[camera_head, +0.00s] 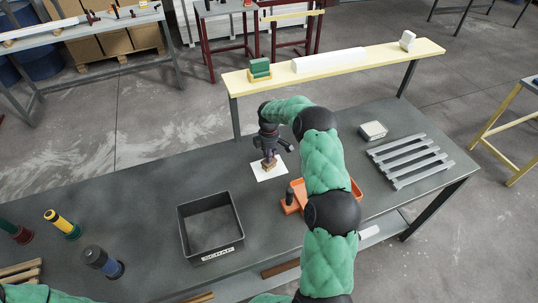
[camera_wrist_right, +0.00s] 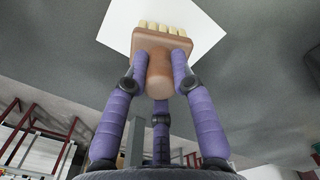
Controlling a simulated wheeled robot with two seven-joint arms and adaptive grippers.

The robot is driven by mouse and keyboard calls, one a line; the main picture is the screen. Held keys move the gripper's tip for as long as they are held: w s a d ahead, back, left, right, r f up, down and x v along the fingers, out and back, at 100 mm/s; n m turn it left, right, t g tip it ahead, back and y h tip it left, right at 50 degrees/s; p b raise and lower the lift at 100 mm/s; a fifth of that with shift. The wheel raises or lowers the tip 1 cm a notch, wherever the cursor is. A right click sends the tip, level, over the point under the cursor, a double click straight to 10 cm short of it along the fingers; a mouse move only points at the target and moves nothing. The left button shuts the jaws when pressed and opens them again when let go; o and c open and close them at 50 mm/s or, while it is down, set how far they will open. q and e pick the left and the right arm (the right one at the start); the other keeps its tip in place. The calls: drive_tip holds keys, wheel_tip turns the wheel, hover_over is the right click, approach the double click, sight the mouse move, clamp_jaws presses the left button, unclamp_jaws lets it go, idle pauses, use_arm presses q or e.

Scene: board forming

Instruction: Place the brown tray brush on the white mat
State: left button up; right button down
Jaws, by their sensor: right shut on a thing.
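The brown tray brush (camera_wrist_right: 160,66) is held between the purple fingers of my right gripper (camera_wrist_right: 160,85) in the right wrist view, with its pale bristles pointing toward the white mat (camera_wrist_right: 207,30). In the head view the right gripper (camera_head: 269,155) is over the white mat (camera_head: 268,174), and the brush (camera_head: 269,165) shows small under its fingers, within the mat's outline. I cannot tell whether the bristles touch the mat. The left gripper is out of view; only a bit of green arm shows at the bottom left.
A black bin (camera_head: 190,236) labelled scrap stands left of the mat. An orange tray (camera_head: 292,208) lies partly hidden behind my right arm. A grey slatted rack (camera_head: 410,160) and a small pale block (camera_head: 373,130) lie at the right.

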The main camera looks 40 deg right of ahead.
drive_tip(key=shift+f, duration=0.3)
drive_tip(key=c, duration=0.7)
unclamp_jaws()
drive_tip(key=shift+o, duration=0.2)
wheel_tip(320, 180, up, 12)
idle(0.5)
